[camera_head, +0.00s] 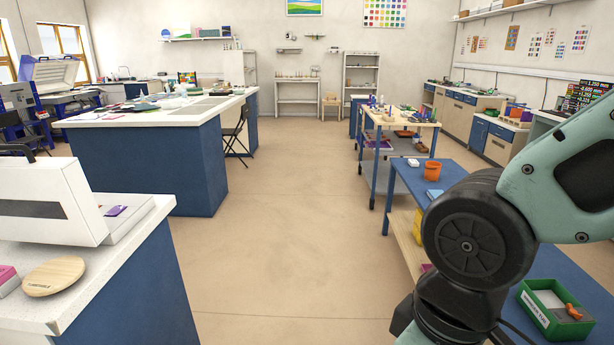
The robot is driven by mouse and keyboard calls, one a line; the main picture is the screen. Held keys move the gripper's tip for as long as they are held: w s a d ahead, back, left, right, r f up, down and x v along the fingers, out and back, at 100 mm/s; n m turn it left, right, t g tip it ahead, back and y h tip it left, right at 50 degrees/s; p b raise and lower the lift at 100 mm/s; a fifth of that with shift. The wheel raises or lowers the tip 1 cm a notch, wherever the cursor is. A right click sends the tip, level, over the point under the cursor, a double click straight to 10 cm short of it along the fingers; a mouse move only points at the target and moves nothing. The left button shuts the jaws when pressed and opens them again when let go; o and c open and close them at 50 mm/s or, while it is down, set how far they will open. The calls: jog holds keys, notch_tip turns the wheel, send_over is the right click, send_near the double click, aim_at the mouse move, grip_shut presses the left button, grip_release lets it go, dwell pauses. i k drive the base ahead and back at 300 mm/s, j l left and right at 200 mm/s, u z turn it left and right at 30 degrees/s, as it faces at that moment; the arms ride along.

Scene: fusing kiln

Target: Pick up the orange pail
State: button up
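An orange pail (432,170) stands upright on the blue top of a low bench (411,183) at the right of the head view. It looks small and lies beyond my arm, just left of and above its dark joint. A white object (413,162) sits beside it on the left. My arm fills the lower right of the view. My gripper is outside the frame, so its state and its place relative to the pail do not show.
A wheeled cart (398,122) loaded with small items stands behind the bench. A green box (554,310) sits at the lower right. A blue-sided island (148,168) and a white-topped counter (123,265) stand at left. The beige floor (283,230) between is clear.

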aim_at(432, 169)
jog(key=i+j, duration=0.15)
jog(key=i, duration=0.4)
jog(key=i+j+z, duration=0.15)
jog(key=i, duration=0.4)
jog(key=i+j, duration=0.2)
jog(key=i, duration=0.3)
jog(key=i+z, duration=0.15)
jog(key=i, duration=0.5)
jog(key=i+z, duration=0.2)
jog(key=i, duration=0.45)
jog(key=i+j+z, duration=0.15)
jog(key=i, duration=0.55)
jog(key=i+z, duration=0.2)
jog(key=i, duration=0.45)
